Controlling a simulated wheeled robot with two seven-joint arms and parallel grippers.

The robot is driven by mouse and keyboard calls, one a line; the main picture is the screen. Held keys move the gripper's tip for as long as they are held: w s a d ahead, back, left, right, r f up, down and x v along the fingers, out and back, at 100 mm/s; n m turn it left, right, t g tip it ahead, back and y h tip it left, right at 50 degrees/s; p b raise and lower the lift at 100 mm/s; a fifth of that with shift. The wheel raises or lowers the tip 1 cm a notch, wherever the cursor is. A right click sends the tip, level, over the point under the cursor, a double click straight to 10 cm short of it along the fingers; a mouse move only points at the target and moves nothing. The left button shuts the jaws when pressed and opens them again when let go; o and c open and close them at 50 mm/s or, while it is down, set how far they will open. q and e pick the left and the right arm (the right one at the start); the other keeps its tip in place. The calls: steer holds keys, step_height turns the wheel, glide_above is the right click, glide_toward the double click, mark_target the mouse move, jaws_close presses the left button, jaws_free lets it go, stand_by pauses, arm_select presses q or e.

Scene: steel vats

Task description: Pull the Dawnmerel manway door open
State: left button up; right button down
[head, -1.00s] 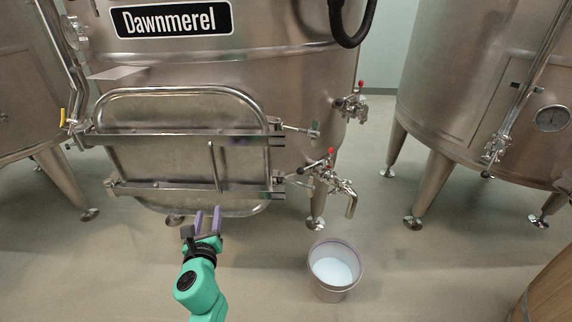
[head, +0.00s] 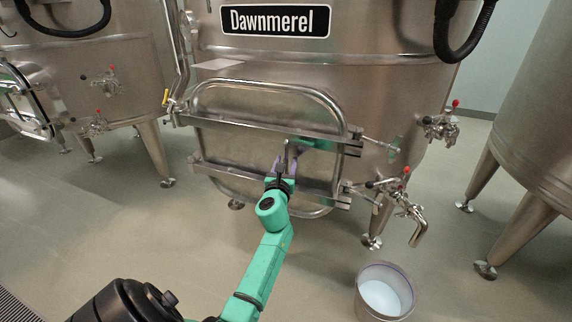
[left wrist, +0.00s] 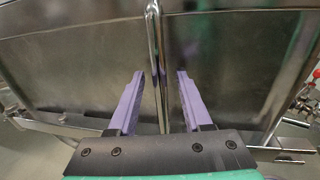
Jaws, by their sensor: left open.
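The Dawnmerel manway door (head: 235,150) is a rounded steel plate with two horizontal bars, low on the front of the Dawnmerel vat (head: 390,40). It looks closed against the vat. Its upright handle (head: 287,152) is partly hidden by my gripper; in the left wrist view the handle (left wrist: 154,45) is a vertical steel rod. My left gripper (head: 282,164) is open at the handle. In the left wrist view, its two purple fingers (left wrist: 160,78) are on either side of the rod, with gaps showing. My right gripper is out of view.
Clamp fittings (head: 392,148) and a red-knobbed outlet valve (head: 405,200) stick out right of the door. A bucket of pale liquid (head: 383,298) stands on the floor at lower right. Other vats (head: 90,70) flank both sides. Floor left of my arm is open.

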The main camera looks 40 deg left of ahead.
arm_select(q)
jaws_close()
stand_by(1.4)
